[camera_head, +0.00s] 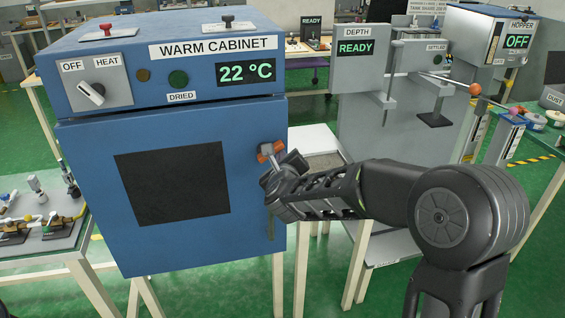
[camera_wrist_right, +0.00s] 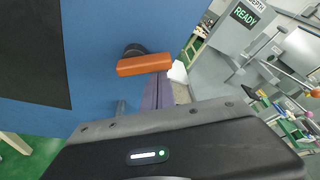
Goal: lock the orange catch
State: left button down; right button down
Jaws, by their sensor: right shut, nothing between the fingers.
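The orange catch (camera_head: 263,157) is at the right edge of the blue warm cabinet's door (camera_head: 90,190), which looks closed. In the head view it lies roughly crosswise, slightly tilted, partly covered by a grey piece. In the right wrist view the catch (camera_wrist_right: 145,65) is an orange bar on a dark round pivot, just beyond my gripper's body. My right gripper (camera_head: 279,172) is shut and empty, close beside and below the catch. I cannot tell whether they touch. Its fingertips are hard to make out. My left gripper is not in view.
A door handle (camera_head: 272,225) hangs below the catch, partly behind my gripper. The cabinet shows a 22 °C display (camera_head: 246,72) and an OFF/HEAT knob (camera_head: 91,94). A grey depth stand (camera_head: 365,130) is close on the right. A bench with clamps (camera_head: 45,225) is at left.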

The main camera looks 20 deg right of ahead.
jog(key=n+b, duration=0.1)
jog(key=n, duration=0.1)
jog(key=a+r+n+t+h+b, duration=0.1)
jog(key=n+b, duration=0.1)
jog(key=n+h+b, duration=0.1)
jog(key=n+b, duration=0.1)
jog(key=shift+w+a+r+n, duration=0.1)
jog(key=shift+a+r+n, duration=0.15)
jog(key=shift+r+n, duration=0.15)
jog(key=shift+r+t+h, duration=0.2)
jog(key=shift+t+h, duration=0.1)
jog(key=shift+d+f, duration=0.1)
